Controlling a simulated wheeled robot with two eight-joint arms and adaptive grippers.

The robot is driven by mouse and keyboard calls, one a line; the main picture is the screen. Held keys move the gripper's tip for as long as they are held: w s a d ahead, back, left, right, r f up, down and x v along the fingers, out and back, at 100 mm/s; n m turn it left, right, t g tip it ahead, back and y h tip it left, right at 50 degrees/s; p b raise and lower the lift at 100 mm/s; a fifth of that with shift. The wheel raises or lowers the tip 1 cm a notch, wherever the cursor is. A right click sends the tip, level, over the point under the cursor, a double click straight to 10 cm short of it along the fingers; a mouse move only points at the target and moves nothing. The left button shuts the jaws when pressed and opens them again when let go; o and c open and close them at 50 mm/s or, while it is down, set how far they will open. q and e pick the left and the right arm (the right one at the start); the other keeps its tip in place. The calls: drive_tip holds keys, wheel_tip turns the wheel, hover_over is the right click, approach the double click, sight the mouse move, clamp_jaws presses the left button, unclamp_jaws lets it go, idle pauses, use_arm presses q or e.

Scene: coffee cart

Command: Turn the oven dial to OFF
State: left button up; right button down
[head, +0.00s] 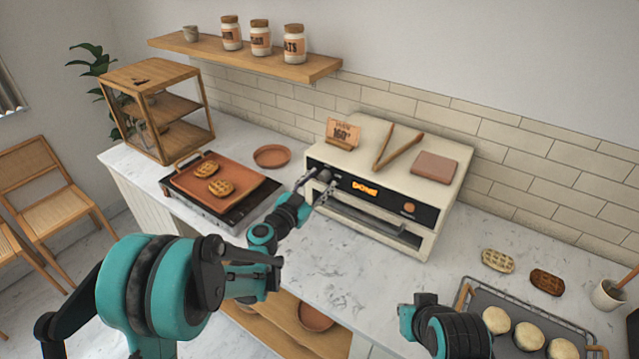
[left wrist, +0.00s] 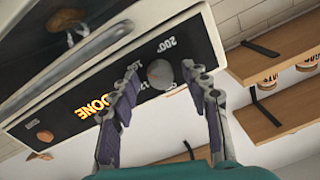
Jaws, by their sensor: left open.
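The oven (head: 400,225) is a cream box on the counter with a black front panel and a lit orange DONE display (head: 364,189). Its grey round dial (head: 325,175) is at the panel's left end, and the dial (left wrist: 160,73) also shows in the left wrist view beside the printing 200°. My left gripper (head: 317,187) is open at this dial, with one finger on each side of it. I cannot tell whether the fingers touch it. An orange-brown knob (head: 409,207) is at the panel's right end. Only part of my right arm shows; its fingers do not.
A griddle with waffles (head: 216,190) is left; a tray with pale rounds (head: 530,335) is right. A wall shelf (head: 250,55) is above. Marble counter is clear in front of the oven.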

use_arm(q)
drive_tip(key=shift+w+d, duration=0.1)
drive_tip(key=shift+w, duration=0.05)
clamp_jaws()
